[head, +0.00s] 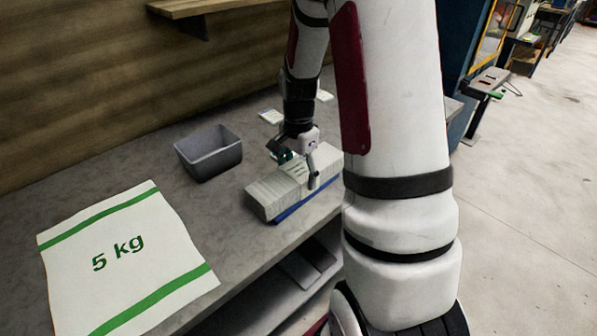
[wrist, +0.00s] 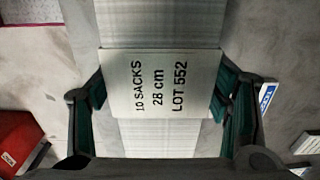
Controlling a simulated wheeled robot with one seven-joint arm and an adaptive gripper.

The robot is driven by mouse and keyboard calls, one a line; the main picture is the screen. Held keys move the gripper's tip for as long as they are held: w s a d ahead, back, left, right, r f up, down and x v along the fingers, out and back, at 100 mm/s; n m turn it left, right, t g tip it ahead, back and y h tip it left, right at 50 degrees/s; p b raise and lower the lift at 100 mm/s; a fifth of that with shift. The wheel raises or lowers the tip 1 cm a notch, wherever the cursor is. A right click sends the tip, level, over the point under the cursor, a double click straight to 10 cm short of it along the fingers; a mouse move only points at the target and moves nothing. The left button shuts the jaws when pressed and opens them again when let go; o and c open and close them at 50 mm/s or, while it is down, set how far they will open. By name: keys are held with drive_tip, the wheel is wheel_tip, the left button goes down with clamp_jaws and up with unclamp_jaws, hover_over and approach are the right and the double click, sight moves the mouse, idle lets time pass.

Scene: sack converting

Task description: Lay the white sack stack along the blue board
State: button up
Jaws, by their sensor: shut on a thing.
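The white sack stack (head: 270,191) is a long pale block on the grey bench in the head view. In the wrist view the stack (wrist: 165,25) runs up the picture, with a band (wrist: 160,92) printed "10 SACKS 28 cm LOT 552". My gripper (head: 297,171) is shut on the stack around its middle, one finger on each side of the band; it also shows in the wrist view (wrist: 160,100). Whether stack and board touch is unclear.
A grey bin (head: 209,153) stands on the bench (head: 150,171) left of the stack. A flat white "5 kg" sack (head: 125,262) lies at the front left. Small white cards (head: 271,117) lie behind the stack. A red object (wrist: 25,140) shows at the wrist view's left.

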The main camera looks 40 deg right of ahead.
sight(299, 170)
drive_tip(key=shift+f, duration=0.1)
drive_tip(key=o, duration=1.7)
wheel_tip(299, 170, up, 12)
drive_tip(key=p, duration=0.1)
drive_tip(key=s+a+r+n, duration=0.3)
drive_tip(key=a+r, duration=0.2)
drive_tip(key=a, duration=0.1)
drive_tip(key=s+a+r+n+t, duration=0.1)
drive_tip(key=s+a+n, duration=0.3)
drive_tip(key=s+n, duration=0.1)
drive_tip(key=s+a+r+n, duration=0.2)
drive_tip(key=s+a+n, duration=0.2)
drive_tip(key=s, duration=0.4)
drive_tip(key=s+a+r+n+t, duration=0.1)
drive_tip(key=s+a+n, duration=0.4)
drive_tip(key=s, duration=0.1)
drive_tip(key=shift+s+a+r+n+t, duration=0.2)
drive_tip(key=shift+s+a+n+t, duration=0.1)
drive_tip(key=shift+a, duration=0.1)
